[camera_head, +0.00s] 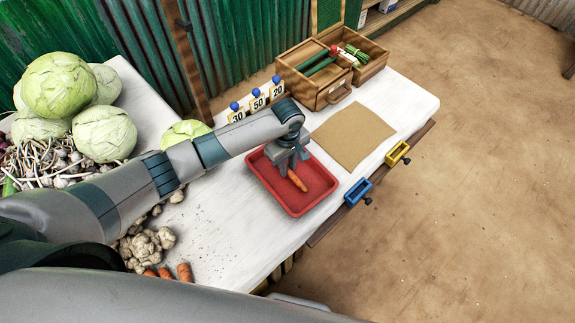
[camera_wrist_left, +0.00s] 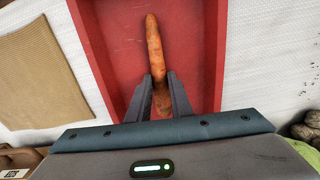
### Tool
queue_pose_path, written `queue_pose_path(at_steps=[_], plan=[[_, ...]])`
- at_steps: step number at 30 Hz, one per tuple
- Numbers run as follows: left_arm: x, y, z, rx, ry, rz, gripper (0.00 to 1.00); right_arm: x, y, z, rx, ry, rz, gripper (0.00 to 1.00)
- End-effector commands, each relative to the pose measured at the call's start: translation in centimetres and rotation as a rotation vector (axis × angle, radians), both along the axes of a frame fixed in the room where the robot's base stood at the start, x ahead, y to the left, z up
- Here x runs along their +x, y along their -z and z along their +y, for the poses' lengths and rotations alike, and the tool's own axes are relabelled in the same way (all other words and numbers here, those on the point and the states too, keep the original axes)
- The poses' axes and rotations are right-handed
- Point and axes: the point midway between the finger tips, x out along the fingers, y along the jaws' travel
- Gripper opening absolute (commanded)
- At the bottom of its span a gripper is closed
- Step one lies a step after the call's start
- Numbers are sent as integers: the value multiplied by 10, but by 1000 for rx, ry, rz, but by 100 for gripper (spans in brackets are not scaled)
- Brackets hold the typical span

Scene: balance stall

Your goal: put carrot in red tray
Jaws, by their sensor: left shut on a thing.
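The carrot (camera_head: 297,181) is orange and shows at the fingers of my left gripper (camera_head: 288,166), over the red tray (camera_head: 311,203). In the left wrist view the carrot (camera_wrist_left: 154,52) points away from my left gripper (camera_wrist_left: 163,84), with its near end between the two fingers. The gripper is shut on it. The red tray (camera_wrist_left: 205,50) lies behind the carrot in that view. I cannot tell whether the carrot touches the tray floor. My right gripper is not in view.
A brown mat (camera_head: 353,134) lies right of the tray. A wooden box (camera_head: 315,85) with vegetables and price signs (camera_head: 257,103) stand behind. Cabbages (camera_head: 104,133), mushroom-like vegetables (camera_head: 146,247) and more carrots (camera_head: 184,272) lie left. Blue (camera_head: 357,192) and yellow (camera_head: 397,154) clamps sit on the front edge.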

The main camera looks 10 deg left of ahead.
Motion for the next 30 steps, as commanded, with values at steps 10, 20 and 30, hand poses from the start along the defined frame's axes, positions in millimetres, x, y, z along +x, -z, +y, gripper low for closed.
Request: queue_pose_path(at_steps=[10,20,30], plan=[[0,5,0,0,0,0,0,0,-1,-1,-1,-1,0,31],[0,8,0,0,0,0,38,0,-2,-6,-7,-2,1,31],[0,2,0,0,1,-1,38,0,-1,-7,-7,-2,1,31]])
